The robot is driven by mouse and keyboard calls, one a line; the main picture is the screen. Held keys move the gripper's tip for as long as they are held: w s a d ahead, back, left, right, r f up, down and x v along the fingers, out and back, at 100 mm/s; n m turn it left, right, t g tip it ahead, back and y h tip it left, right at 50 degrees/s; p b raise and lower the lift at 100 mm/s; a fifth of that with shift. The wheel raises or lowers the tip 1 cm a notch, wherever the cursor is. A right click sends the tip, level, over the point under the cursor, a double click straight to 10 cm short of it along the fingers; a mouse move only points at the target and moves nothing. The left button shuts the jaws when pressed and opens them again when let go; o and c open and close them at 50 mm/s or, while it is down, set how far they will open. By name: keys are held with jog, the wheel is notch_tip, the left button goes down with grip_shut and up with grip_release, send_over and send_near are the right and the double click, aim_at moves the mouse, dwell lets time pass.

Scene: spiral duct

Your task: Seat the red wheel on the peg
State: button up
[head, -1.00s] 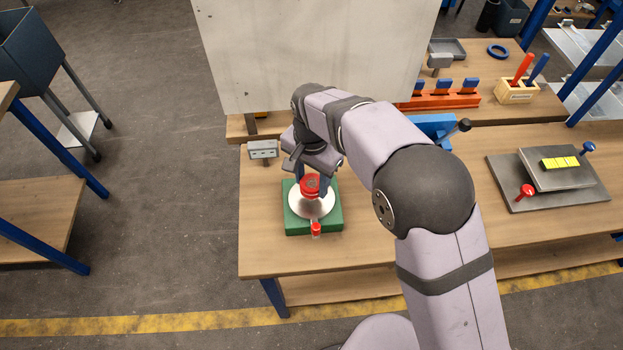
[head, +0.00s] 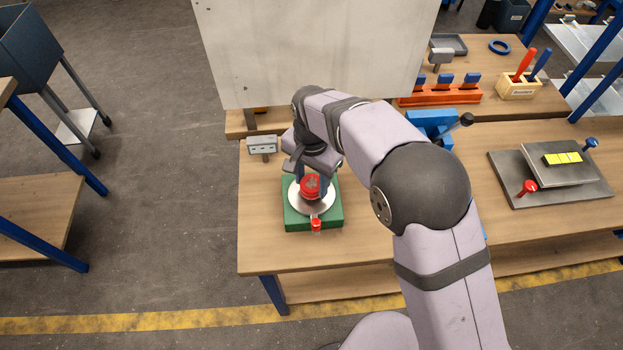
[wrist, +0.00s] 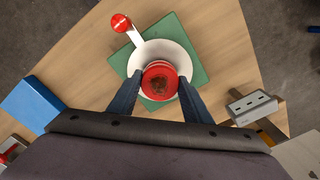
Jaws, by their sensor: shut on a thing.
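The red wheel (head: 311,186) is held over a pale round cone or disc (head: 303,206) on a green base (head: 330,219). In the wrist view the red wheel (wrist: 159,80) sits between the two blue fingers of my gripper (wrist: 160,88), which is shut on it. The wheel lies over the middle of the pale disc (wrist: 142,55). The peg is hidden under the wheel, and I cannot tell whether the wheel touches it. A red knob (head: 316,224) on a short arm stands at the front of the green base.
A grey block on a stand (head: 262,145) is to the back left. A blue fixture (head: 432,122) is behind my arm. A grey plate with a yellow block (head: 562,158) lies at the right. A large pale panel (head: 315,50) rises behind. Bare wood surrounds the green base.

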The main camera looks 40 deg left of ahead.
aim_at(311, 183)
jog(key=shift+f+b, duration=0.4)
jog(key=shift+f, duration=0.4)
jog(key=o, duration=1.2)
jog(key=shift+r, duration=0.1)
jog(key=shift+r+b, duration=1.35)
jog(key=shift+r, duration=2.3)
